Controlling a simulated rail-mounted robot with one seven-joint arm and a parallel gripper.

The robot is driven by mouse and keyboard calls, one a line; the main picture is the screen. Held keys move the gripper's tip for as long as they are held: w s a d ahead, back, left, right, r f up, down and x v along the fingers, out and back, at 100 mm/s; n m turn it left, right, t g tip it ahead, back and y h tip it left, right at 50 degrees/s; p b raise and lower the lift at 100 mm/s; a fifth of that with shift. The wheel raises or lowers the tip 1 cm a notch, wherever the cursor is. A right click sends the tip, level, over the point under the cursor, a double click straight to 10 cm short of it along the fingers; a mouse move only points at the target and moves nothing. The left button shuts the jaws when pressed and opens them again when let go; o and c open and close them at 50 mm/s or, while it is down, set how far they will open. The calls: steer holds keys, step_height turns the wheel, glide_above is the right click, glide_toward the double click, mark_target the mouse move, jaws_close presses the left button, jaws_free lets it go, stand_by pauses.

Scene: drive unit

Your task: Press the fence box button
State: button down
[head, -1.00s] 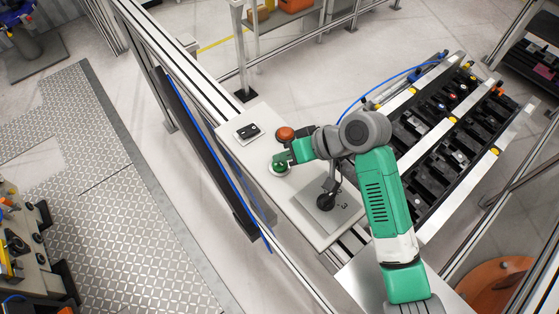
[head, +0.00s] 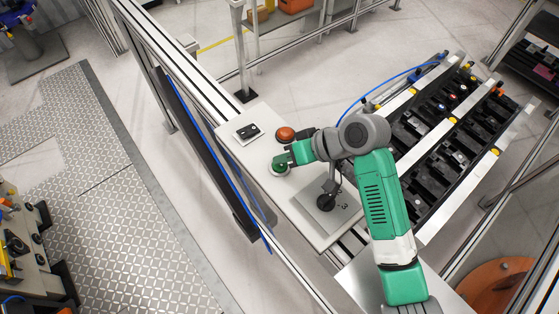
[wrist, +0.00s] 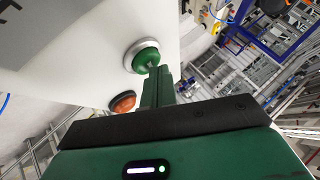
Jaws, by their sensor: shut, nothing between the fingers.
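The fence box (head: 262,152) is a long pale box along the fence rail. Its green button (head: 278,168) sits in a white ring and also shows in the wrist view (wrist: 142,56). My gripper (head: 288,160) is at the button and hides part of it in the head view. In the wrist view the shut, empty fingertips (wrist: 152,68) overlap the button's rim. They look in contact with it or very close; how far the button is pushed in cannot be told.
A red-orange dome (head: 285,134) is beside the green button, also visible in the wrist view (wrist: 122,101). A black two-part fitting (head: 247,132) lies on the box's far end. A grey plate (head: 326,208) with a black knob is nearer. A parts rack (head: 440,130) stands right.

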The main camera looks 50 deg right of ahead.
mark_target(284, 165)
steer(key=shift+a+r+p, duration=0.1)
steer(key=shift+r+p, duration=0.7)
step_height(284, 165, up, 6)
steer(key=p, duration=0.5)
stand_by(0.3)
